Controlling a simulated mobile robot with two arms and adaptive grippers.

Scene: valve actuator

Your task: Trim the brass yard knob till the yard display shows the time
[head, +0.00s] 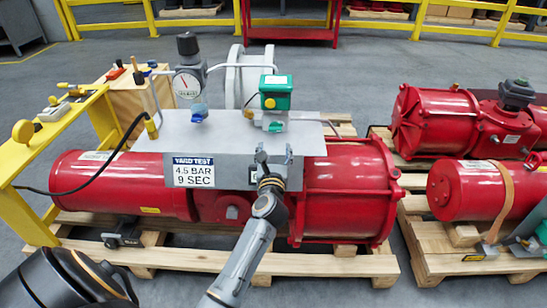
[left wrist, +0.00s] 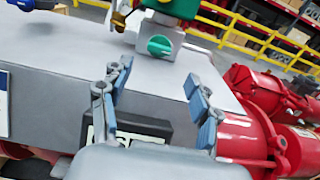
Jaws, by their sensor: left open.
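The red valve actuator (head: 345,195) lies on a wooden pallet with a grey box (head: 215,140) on top. A sign (head: 194,172) on its front reads "YARD TEST 4.5 BAR 9 SEC". My left gripper (head: 275,158) is at the box's front, right of the sign. In the left wrist view its fingers (left wrist: 160,105) are open with nothing between them. A dark display (left wrist: 150,127) shows between and behind the fingers, its reading mostly hidden. A small brass part (left wrist: 119,20) stands beside a green knob (left wrist: 160,45) on a grey block; I cannot tell whether it is the brass knob.
A pressure gauge (head: 187,84) and a blue knob (head: 199,112) stand at the box's left. A green unit (head: 276,92) is on top. A yellow bench (head: 60,125) with a black cable is at left. More red actuators (head: 470,190) stand at right.

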